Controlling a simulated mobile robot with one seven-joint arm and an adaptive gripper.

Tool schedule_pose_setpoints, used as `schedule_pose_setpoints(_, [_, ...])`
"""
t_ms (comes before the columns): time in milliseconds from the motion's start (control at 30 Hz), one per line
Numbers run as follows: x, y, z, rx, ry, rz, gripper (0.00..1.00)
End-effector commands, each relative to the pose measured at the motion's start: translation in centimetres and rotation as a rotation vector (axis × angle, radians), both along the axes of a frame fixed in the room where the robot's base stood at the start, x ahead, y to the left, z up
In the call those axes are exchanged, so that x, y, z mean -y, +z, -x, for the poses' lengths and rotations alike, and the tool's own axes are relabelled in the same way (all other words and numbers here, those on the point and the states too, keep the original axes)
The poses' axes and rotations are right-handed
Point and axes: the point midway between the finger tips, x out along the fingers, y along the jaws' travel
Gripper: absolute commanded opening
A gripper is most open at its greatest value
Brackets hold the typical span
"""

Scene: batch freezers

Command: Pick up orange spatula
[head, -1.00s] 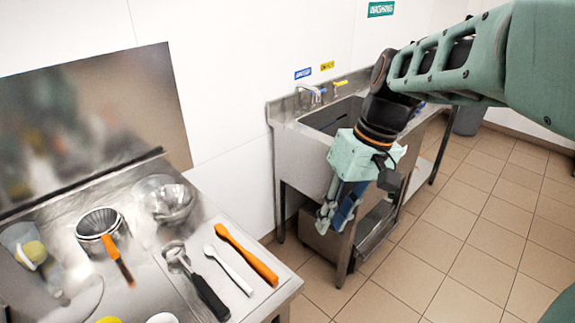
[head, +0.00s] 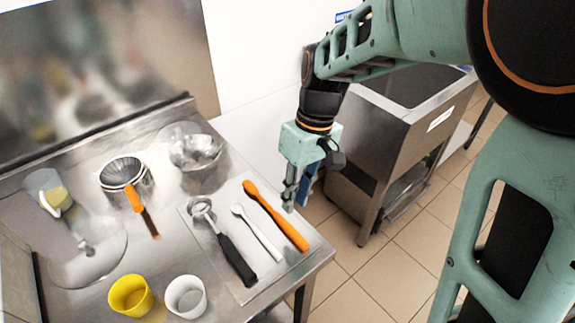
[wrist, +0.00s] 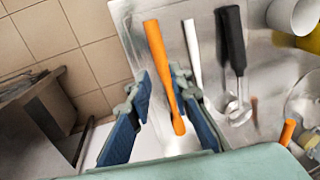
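The orange spatula (head: 275,215) lies on a flat metal tray (head: 252,287) at the right end of the steel counter, its wider end toward the front edge. In the wrist view the spatula (wrist: 160,65) shows between my two fingers, lower end past the fingertips. My gripper (head: 296,200) is open and empty, pointing down. In the head view it appears just right of the spatula's far end, over the counter's right edge. I see no contact; its exact height above the tray is hard to tell.
A white spatula (head: 257,232) and a black-handled scoop (head: 235,260) lie beside it on the tray. Metal bowls (head: 196,160), a yellow cup (head: 130,296) and a white cup (head: 186,297) stand left. A steel sink (head: 390,125) stands right, beyond a floor gap.

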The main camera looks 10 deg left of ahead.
Motion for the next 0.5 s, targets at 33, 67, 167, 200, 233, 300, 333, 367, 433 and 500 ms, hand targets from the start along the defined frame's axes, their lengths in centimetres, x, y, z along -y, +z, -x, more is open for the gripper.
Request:
schedule_pose_setpoints(33, [-0.1,-0.9,0.2,-0.002,0.000,0.001,0.19])
schedule_pose_setpoints(67, [-0.1,-1.2,0.2,-0.002,0.000,0.001,0.19])
schedule_pose_setpoints(167, [-0.2,-2.2,0.3,-0.001,0.000,0.001,0.19])
schedule_pose_setpoints(200, [-0.3,-2.4,0.3,0.001,0.000,0.001,0.19])
schedule_pose_setpoints(233, [-0.3,-2.5,0.4,0.001,0.000,0.000,0.19])
schedule_pose_setpoints(300, [-0.3,-3.1,0.6,-0.001,0.000,0.001,0.19])
schedule_pose_setpoints(333, [-0.3,-3.4,0.8,-0.001,0.000,0.001,0.19])
schedule_pose_setpoints(367, [-0.2,-3.8,0.9,-0.001,0.000,0.001,0.19])
schedule_pose_setpoints(433, [-0.2,-5.0,1.3,-0.002,-0.002,0.001,0.19])
schedule_pose_setpoints(500, [-0.3,-6.0,1.6,-0.001,-0.001,0.002,0.19])
